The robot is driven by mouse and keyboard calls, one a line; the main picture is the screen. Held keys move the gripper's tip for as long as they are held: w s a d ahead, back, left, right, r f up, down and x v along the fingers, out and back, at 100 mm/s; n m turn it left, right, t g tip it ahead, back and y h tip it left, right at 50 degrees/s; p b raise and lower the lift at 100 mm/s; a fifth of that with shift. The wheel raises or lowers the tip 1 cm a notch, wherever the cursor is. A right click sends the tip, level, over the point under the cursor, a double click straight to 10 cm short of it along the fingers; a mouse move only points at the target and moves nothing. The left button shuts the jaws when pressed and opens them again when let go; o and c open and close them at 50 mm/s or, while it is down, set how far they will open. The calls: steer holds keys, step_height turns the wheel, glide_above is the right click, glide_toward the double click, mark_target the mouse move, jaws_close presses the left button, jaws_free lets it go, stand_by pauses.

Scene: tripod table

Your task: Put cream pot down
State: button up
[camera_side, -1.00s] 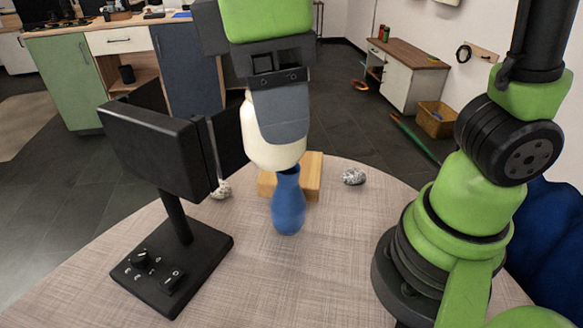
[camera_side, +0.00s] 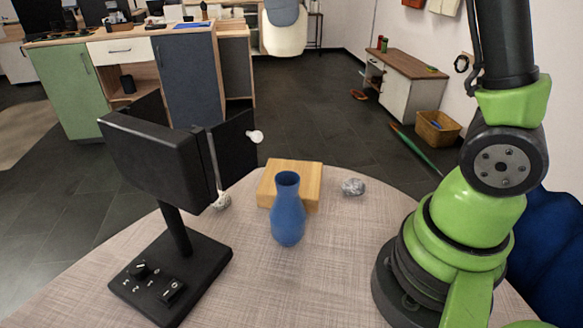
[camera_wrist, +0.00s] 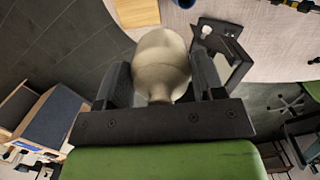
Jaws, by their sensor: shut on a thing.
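The cream pot (camera_wrist: 160,62) is smooth, rounded and off-white. It sits between the two dark fingers of my gripper (camera_wrist: 161,78) in the wrist view, and the gripper is shut on it. In the side view the pot (camera_side: 283,40) is at the top edge, held high in the air, well clear of the table (camera_side: 340,260). Only the grey fingertip of my gripper (camera_side: 285,13) shows there; the rest is cut off by the frame.
A blue vase (camera_side: 288,215) stands on the table before a wooden block (camera_side: 296,177). A grey stone (camera_side: 353,187) lies to the right. A black panel stand (camera_side: 165,160) with a knobbed base is at left. The front middle of the table is clear.

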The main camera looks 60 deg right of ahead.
steer(key=d+m, duration=0.1)
steer(key=d, duration=0.5)
glide_above(303, 185)
step_height(303, 185, down, 28)
steer(key=shift+f, duration=0.1)
steer(key=o, duration=1)
steer(key=shift+f, duration=0.1)
steer(key=shift+o, duration=0.2)
step_height(303, 185, up, 11)
steer(key=w, duration=0.1)
steer(key=s+a+r+m+t, duration=0.3)
steer(key=s+a+r, duration=0.2)
steer(key=r, duration=0.5)
steer(key=s+a+r+m+t+y, duration=0.2)
steer(key=s+a+m+t, duration=0.3)
steer(key=s, duration=0.5)
steer(key=shift+s+r+y, duration=0.15)
steer(key=shift+r+y, duration=0.1)
steer(key=shift+y, duration=0.05)
